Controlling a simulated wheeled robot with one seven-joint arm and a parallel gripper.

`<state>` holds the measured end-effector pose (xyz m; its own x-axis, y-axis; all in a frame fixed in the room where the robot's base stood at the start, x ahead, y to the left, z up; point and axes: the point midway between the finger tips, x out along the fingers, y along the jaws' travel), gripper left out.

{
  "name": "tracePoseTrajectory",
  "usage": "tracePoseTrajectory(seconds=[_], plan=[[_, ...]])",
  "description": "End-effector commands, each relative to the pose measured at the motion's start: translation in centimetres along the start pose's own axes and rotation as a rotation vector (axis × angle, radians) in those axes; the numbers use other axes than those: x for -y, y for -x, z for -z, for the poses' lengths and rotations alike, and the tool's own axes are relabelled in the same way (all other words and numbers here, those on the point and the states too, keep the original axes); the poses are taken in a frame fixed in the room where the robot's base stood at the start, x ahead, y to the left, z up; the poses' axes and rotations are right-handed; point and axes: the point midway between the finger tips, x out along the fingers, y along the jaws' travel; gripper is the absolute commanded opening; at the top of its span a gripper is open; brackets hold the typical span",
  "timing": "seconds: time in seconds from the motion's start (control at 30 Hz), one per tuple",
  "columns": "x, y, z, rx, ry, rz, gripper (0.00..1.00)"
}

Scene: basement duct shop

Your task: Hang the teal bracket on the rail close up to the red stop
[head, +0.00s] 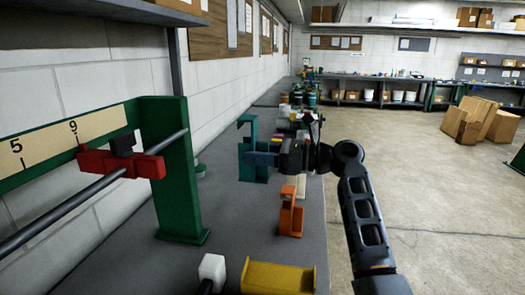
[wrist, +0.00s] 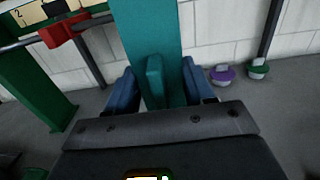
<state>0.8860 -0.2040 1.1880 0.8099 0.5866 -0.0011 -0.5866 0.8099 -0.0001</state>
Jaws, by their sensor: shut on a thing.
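The teal bracket (head: 246,134) is upright, with a hook-like top and a wider foot. My gripper (head: 258,159) is shut on its lower part. In the wrist view, the teal bracket (wrist: 146,35) rises between the two blue fingers (wrist: 160,88). I cannot tell whether its foot touches the bench. The dark rail (head: 70,205) runs across the left and passes the green post (head: 180,165). The red stop (head: 150,166) sits on the rail close to that post; it also shows in the wrist view (wrist: 62,30). The bracket is right of the post, apart from the rail.
An orange bracket (head: 290,218) stands on the grey bench (head: 235,222) nearer me. A yellow piece (head: 278,279) and a white block (head: 212,267) are at the front. Purple (wrist: 222,74) and green (wrist: 258,70) pots stand by the wall. A numbered board (head: 45,148) is behind the rail.

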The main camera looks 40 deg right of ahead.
Motion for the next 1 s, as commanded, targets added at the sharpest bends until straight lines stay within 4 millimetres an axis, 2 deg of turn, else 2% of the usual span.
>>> tracePoseTrajectory(seconds=[1.0], plan=[[-7.1, -2.4, -0.1, 0.001, 0.001, -0.002, 0.0]])
